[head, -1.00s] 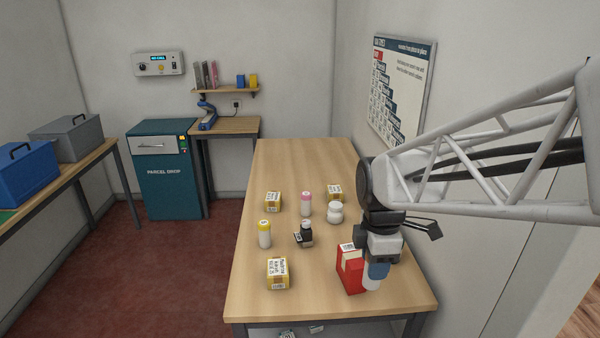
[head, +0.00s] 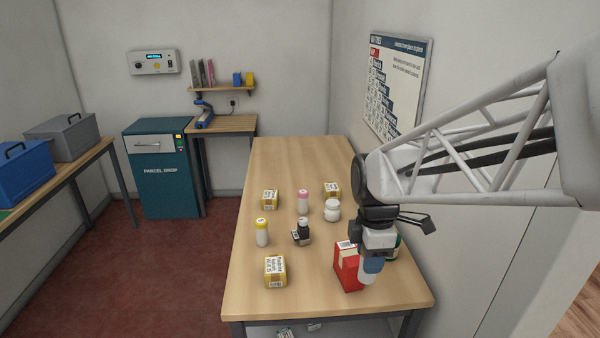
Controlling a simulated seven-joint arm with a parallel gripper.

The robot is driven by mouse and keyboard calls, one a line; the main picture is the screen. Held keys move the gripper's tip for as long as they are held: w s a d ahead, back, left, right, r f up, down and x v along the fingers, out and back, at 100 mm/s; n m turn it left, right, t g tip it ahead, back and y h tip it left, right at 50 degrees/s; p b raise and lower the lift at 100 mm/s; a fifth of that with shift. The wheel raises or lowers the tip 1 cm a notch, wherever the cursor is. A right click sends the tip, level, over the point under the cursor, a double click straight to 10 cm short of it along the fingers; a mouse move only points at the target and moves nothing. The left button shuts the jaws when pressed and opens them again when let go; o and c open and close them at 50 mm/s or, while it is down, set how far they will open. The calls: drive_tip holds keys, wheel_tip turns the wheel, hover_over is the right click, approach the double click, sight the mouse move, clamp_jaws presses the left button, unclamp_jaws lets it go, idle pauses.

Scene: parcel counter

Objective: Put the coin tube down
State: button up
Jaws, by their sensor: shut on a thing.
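My gripper (head: 376,252) is at the right side of the counter table, pointing down. It is shut on the coin tube (head: 367,279), a white tube with a blue upper part, held upright. The tube is just right of the red box (head: 347,268) and overlaps its edge in the picture. I cannot tell whether the tube's bottom touches the tabletop or whether tube and box touch. The fingers hide the tube's top.
On the table (head: 290,165) are a yellow-capped tube (head: 262,234), a pink-capped tube (head: 303,204), a white jar (head: 332,211), a dark bottle (head: 303,229) and several yellow boxes (head: 275,271). A green thing (head: 394,247) is partly hidden behind my gripper. The far tabletop is clear.

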drive_tip(key=w+f, duration=0.1)
drive_tip(key=w, duration=1.2)
drive_tip(key=shift+w, duration=0.25)
drive_tip(key=shift+a+f, duration=0.1)
drive_tip(key=shift+f, duration=0.1)
drive_tip(key=shift+f, duration=1.65)
drive_tip(key=shift+f, duration=0.15)
drive_tip(key=o, duration=1)
wheel_tip(320, 180, up, 12)
drive_tip(key=shift+r, duration=0.15)
